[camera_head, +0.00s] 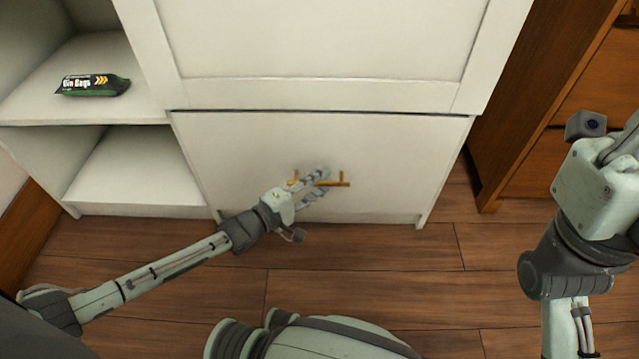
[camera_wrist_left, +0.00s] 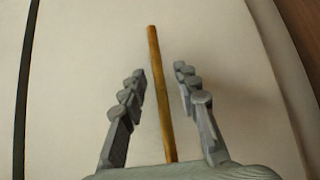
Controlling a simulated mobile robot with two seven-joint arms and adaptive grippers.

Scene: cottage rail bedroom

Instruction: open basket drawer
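The basket drawer (camera_head: 240,150) is the white lower front of the cabinet, and it looks shut. Its brass bar handle (camera_head: 338,184) sits in the middle of the front. In the left wrist view the handle (camera_wrist_left: 158,80) runs between the two open fingers of the left gripper (camera_wrist_left: 157,90), with a gap on each side. My right arm (camera_head: 585,220) is at the right edge; its fingers are out of the frame.
A white upper panel (camera_head: 320,40) is above the drawer. Open shelves (camera_head: 130,175) stand at the left, with a pack of bin bags (camera_head: 93,85) on one. A brown wooden cabinet (camera_head: 535,90) stands at the right. The wooden floor (camera_head: 380,260) before the drawer is clear apart from my own body.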

